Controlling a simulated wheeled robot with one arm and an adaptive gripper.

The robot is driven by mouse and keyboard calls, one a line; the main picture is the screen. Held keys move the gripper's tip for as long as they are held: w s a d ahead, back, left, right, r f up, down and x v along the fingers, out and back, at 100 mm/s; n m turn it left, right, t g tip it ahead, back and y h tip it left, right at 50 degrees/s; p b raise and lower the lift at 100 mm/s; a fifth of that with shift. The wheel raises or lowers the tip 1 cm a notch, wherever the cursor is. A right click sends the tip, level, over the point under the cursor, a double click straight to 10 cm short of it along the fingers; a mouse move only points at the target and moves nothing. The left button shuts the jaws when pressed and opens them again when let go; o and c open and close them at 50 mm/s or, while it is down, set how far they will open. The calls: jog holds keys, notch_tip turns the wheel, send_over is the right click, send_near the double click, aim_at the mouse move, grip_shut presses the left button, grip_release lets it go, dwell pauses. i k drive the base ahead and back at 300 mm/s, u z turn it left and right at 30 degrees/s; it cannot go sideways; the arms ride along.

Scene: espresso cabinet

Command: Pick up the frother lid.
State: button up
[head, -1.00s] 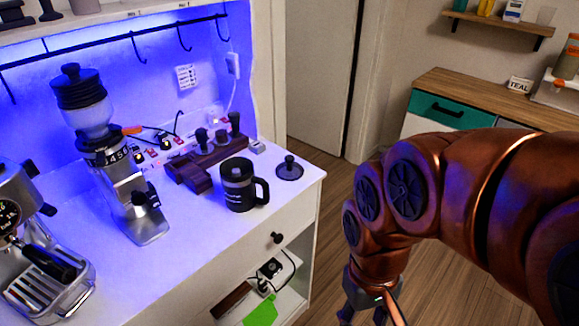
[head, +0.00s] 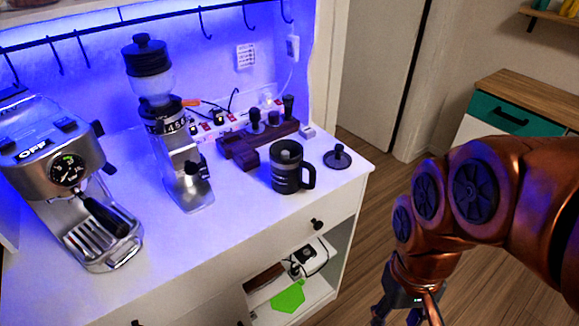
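The frother lid (head: 338,158) is a dark round disc with a small upright knob. It lies flat near the right end of the white counter, apart from the black frother jug (head: 284,178) on its left. The jug stands upright with its handle facing right. My gripper (head: 408,316) is at the bottom right, in front of the cabinet's right side and well away from the lid. Its fingertips are cut off by the lower edge, so I cannot tell how far it is open.
A grinder (head: 180,150) and an espresso machine (head: 70,175) stand left on the counter (head: 232,232). A dark wooden stand (head: 240,145) with tampers sits behind the jug. An open shelf (head: 325,285) is below. Floor is free to the right.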

aim_at(337, 159)
jog(key=z, duration=1.65)
jog(key=k, duration=1.1)
jog(key=u, duration=1.7)
jog(key=i, duration=1)
jog(key=u, duration=0.05)
